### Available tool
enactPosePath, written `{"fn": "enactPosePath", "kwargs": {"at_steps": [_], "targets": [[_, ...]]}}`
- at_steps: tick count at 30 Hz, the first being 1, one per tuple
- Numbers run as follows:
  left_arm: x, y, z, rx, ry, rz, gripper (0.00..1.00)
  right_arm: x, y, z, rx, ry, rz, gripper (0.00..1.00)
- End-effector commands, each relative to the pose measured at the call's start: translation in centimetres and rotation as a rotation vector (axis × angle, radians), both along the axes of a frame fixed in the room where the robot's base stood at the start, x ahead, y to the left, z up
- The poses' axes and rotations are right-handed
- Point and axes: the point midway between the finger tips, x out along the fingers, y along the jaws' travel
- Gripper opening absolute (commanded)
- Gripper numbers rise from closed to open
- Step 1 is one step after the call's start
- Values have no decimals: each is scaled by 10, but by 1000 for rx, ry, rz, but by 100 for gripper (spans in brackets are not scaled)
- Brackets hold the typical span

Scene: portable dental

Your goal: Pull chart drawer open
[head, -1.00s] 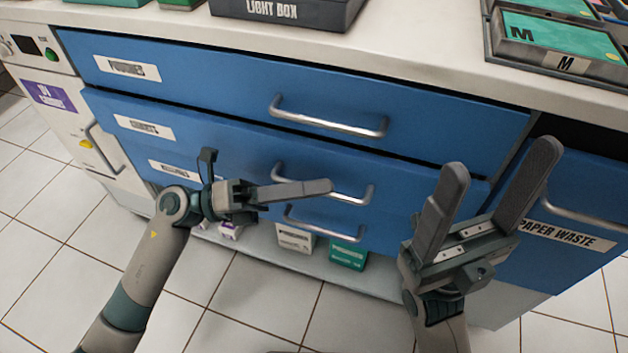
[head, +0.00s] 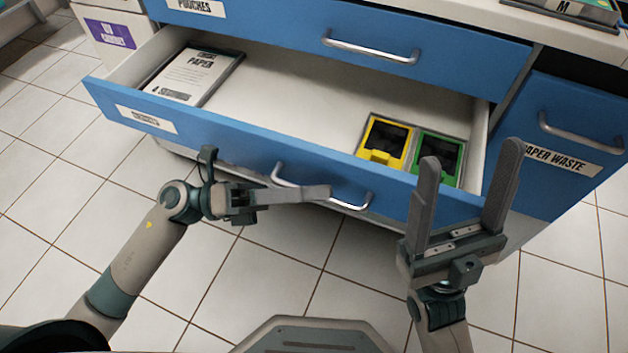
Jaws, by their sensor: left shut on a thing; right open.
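The chart drawer (head: 240,150) has a blue front with a blurred white label (head: 146,119) at its left end. It stands pulled well out of the cabinet, its inside showing. My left gripper (head: 318,192) is shut on the drawer's silver bar handle (head: 354,206); the fingers hide the middle of the bar. My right gripper (head: 470,158) is open and empty, its two fingers pointing up in front of the drawer's right end and hiding part of it.
Inside the drawer lie a paper pack (head: 195,77), a yellow box (head: 385,140) and a green box (head: 440,155). The shut pouches drawer (head: 345,35) is above. A paper waste door (head: 570,130) is at the right. Tiled floor is clear at lower left.

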Motion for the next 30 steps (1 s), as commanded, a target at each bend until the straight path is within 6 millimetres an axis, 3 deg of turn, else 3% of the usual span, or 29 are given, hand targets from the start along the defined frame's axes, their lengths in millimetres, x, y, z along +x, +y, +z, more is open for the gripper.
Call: {"fn": "enactPosePath", "kwargs": {"at_steps": [13, 14, 30], "targets": [[-2, 1, -1, 2, 0, -1, 0, 1, 0, -1, -11, 3, 1, 68], [-2, 1, -1, 2, 0, -1, 16, 1, 0, -1, -11, 3, 1, 68], [-2, 2, 0, 0, 0, 0, 17, 2, 0, 1, 5, 1, -6, 68]]}}
